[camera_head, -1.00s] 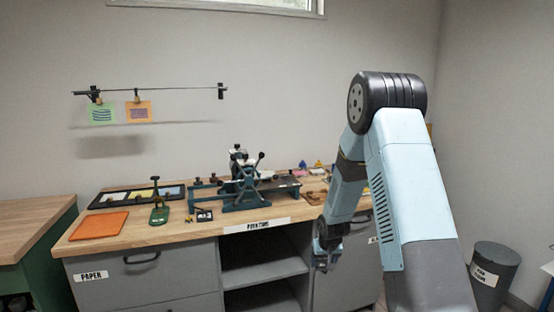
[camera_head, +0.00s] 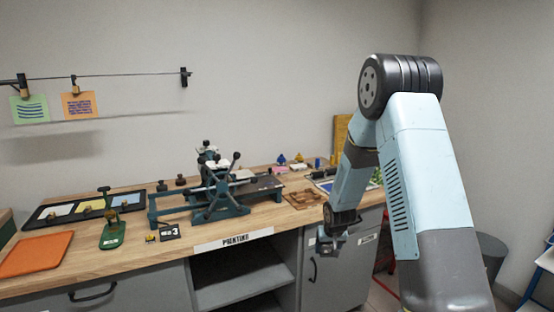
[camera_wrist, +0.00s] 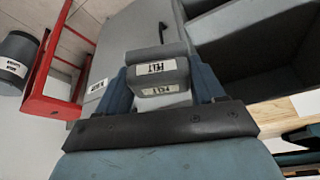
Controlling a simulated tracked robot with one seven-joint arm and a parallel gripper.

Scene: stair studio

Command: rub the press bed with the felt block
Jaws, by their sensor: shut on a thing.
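The press (camera_head: 218,190) is a dark green frame with levers, standing on the wooden bench in the head view. Its flat dark bed (camera_head: 268,184) extends to the right of the levers. My gripper (camera_head: 328,243) hangs in front of the bench, lower than the bench top and right of the press, apart from both. In the wrist view my gripper (camera_wrist: 160,88) is shut on the grey felt block (camera_wrist: 158,66), which has FELT labels. The block is too small to make out clearly in the head view.
The bench (camera_head: 130,252) has an orange sheet (camera_head: 36,254), a green stamp tool (camera_head: 113,233) and a tray (camera_head: 82,207) on the left. A wooden piece (camera_head: 303,199) lies right of the press. A red frame (camera_wrist: 50,105) and a bin (camera_wrist: 16,58) show in the wrist view.

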